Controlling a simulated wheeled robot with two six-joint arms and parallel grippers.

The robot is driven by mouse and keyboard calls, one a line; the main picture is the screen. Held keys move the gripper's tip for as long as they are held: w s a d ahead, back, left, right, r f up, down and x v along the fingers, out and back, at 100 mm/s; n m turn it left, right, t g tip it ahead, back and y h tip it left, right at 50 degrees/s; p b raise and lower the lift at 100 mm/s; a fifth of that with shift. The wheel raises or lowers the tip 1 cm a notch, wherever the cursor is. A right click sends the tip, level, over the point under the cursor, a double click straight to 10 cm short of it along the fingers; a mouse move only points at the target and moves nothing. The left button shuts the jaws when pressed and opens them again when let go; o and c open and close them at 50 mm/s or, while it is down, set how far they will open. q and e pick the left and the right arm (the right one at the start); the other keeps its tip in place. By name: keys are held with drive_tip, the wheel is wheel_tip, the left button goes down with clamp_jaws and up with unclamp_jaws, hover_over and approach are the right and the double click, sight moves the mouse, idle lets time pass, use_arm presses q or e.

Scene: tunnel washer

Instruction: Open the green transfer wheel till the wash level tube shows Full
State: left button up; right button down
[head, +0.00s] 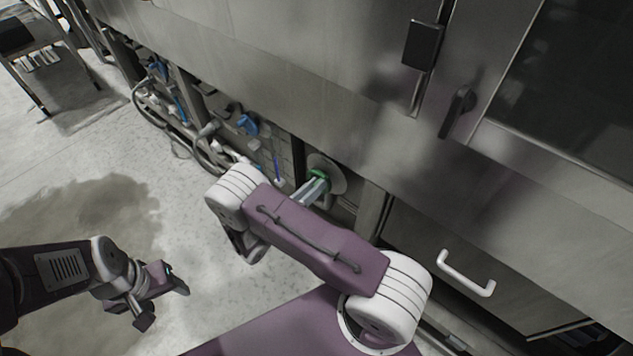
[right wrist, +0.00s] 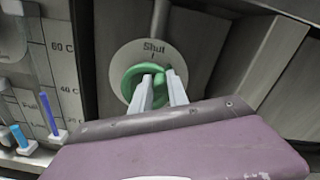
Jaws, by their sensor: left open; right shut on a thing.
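The green transfer wheel (right wrist: 131,80) sits on a round pale plate (right wrist: 128,56) marked "Shut" at its top. In the head view the wheel (head: 319,174) is partly hidden by my right gripper (head: 311,190). A tube with blue liquid (right wrist: 50,114) stands left of the wheel beside a scale, and a lighter blue tube (right wrist: 20,138) stands further left. My left gripper (head: 168,294) is open and empty over the floor.
The steel washer body (head: 300,85) overhangs the wheel. Hoses and blue fittings (head: 246,124) fill the recess to the left. A white handle (head: 467,272) is on a lower panel to the right. The floor (head: 100,150) at left is clear, with a dark wet patch.

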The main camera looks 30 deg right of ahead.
drive_tip(key=n, duration=0.1)
drive_tip(key=n+p, duration=0.1)
drive_tip(key=w+n, duration=0.1)
drive_tip(key=shift+a+r+p, duration=0.25)
drive_tip(key=shift+r+p, duration=0.1)
drive_tip(key=shift+w+a+f+n+p, duration=0.1)
drive_tip(key=shift+w+n+p, duration=0.1)
drive_tip(key=shift+n, duration=0.6)
drive_tip(key=shift+w+a+n+p, duration=0.1)
drive_tip(key=shift+w+n+p, duration=0.1)
drive_tip(key=shift+n, duration=0.6)
drive_tip(key=c, duration=1.3)
unclamp_jaws()
drive_tip(key=shift+a, duration=0.1)
drive_tip(key=p+v, duration=0.1)
drive_tip(key=v, duration=0.7)
drive_tip(key=shift+s+a, duration=0.25)
drive_tip(key=shift+a, duration=0.1)
